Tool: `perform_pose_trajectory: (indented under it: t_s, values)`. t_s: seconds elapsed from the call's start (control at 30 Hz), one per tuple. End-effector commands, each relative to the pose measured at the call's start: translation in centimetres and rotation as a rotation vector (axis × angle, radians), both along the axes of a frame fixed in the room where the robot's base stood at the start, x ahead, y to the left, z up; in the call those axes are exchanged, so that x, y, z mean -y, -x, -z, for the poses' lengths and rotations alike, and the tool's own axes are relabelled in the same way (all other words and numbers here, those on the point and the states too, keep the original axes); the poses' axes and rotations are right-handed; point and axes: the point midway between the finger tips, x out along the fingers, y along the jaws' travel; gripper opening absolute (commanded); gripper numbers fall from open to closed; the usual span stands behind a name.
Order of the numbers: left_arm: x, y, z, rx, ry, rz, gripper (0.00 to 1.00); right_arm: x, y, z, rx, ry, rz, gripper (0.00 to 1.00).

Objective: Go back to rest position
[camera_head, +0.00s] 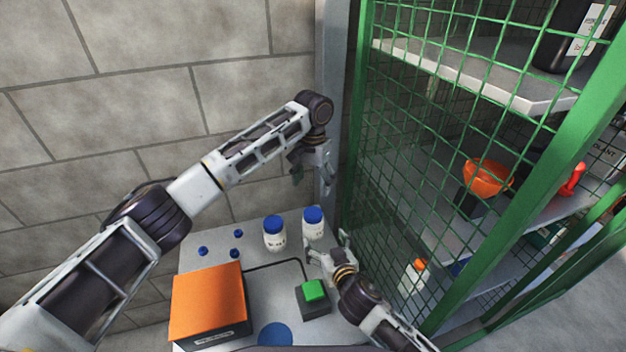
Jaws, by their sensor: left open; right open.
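My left arm reaches in from the left, and my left gripper (309,178) hangs open above the back of the grey table, near the metal post. It holds nothing that I can see. My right gripper (326,253) is low at the table's right side, open, close to the front of a white bottle with a blue cap (313,223). I cannot tell whether it touches that bottle. A second white bottle with a blue cap (274,234) stands just to the left.
The table (212,223) also bears an orange-topped box (208,297), a green button on a dark base (314,291), several small blue caps (238,233) and a blue disc (275,334). A green mesh cage (400,180) with shelves stands close on the right. A block wall (150,100) is behind.

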Motion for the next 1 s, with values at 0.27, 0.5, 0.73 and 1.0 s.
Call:
perform_pose_trajectory:
  t_s: [0.27, 0.5, 0.73, 1.0]
  values:
    - [0.0, 0.0, -0.2, 0.000, 0.000, 0.000, 0.77, 0.0, 0.0, -0.2, 0.000, 0.000, 0.000, 0.86]
    - [0.0, 0.0, -1.6, 0.000, 0.000, 0.000, 0.77, 0.0, 0.0, -1.6, 0.000, 0.000, 0.000, 0.86]
    - [0.0, 0.0, -3.8, 0.000, 0.000, 0.000, 0.77, 0.0, 0.0, -3.8, 0.000, 0.000, 0.000, 0.86]
    - [0.0, 0.0, -6.5, 0.000, 0.000, 0.000, 0.77, 0.0, 0.0, -6.5, 0.000, 0.000, 0.000, 0.86]
